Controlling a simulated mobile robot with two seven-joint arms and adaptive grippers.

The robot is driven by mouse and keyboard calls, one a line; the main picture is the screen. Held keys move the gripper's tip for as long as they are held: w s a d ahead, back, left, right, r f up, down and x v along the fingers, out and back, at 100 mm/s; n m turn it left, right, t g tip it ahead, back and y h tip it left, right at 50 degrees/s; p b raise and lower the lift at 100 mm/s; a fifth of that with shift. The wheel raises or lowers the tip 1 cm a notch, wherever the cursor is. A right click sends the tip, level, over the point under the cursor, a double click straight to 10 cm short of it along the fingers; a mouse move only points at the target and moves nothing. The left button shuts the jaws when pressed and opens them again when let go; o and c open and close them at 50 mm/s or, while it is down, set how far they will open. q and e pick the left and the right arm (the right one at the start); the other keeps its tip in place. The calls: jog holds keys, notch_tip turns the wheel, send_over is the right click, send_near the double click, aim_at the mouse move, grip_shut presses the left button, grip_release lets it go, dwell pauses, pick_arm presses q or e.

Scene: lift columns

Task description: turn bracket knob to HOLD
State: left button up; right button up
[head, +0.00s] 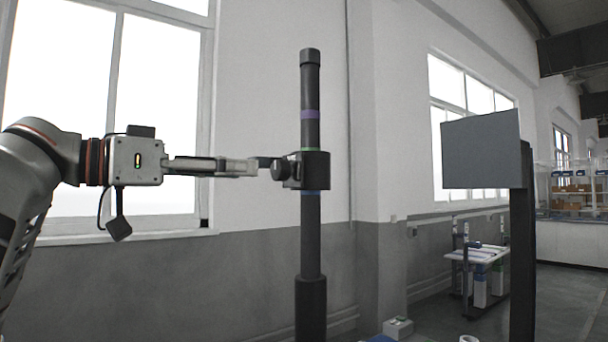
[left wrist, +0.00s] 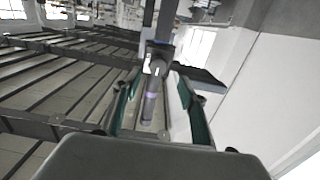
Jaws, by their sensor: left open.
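A dark vertical column (head: 310,240) stands upright, with purple, green and blue bands. A black bracket (head: 317,170) is clamped around it between the green and blue bands. A dark knob (head: 279,170) sticks out from the bracket's left side, and its setting marks are too small to read. My left gripper (head: 256,166) reaches in level from the left with its fingertips at the knob; I cannot tell if they touch it. In the left wrist view, the open fingers (left wrist: 157,80) stand on either side of the knob and bracket area (left wrist: 157,62). My right gripper is not in view.
A grey panel (head: 481,150) on a dark post (head: 522,250) stands to the right of the column. A small table (head: 478,254) with several items is farther back. A window and wall lie behind my left arm. The air between column and panel is clear.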

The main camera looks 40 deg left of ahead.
aim_at(275, 168)
pick_arm(q)
jog(key=shift+w+d+r+p, duration=0.2)
jog(key=shift+w+d+p, duration=0.05)
jog(key=shift+w+p, duration=0.3)
jog(key=shift+w+d+r+p, duration=0.25)
jog(key=shift+w+p, duration=0.15)
jog(key=shift+w, duration=0.1)
jog(key=p+x, duration=0.2)
jog(key=x, duration=0.2)
jog(key=shift+w+p, duration=0.15)
jog(key=shift+p, duration=0.15)
jog(key=shift+w+d+f, duration=0.15)
jog(key=shift+w+f, duration=0.05)
jog(key=shift+w, duration=0.1)
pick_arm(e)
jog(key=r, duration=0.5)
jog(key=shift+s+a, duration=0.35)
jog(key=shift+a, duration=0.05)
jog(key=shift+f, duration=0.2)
pick_arm(q)
jog(key=c, duration=1.1)
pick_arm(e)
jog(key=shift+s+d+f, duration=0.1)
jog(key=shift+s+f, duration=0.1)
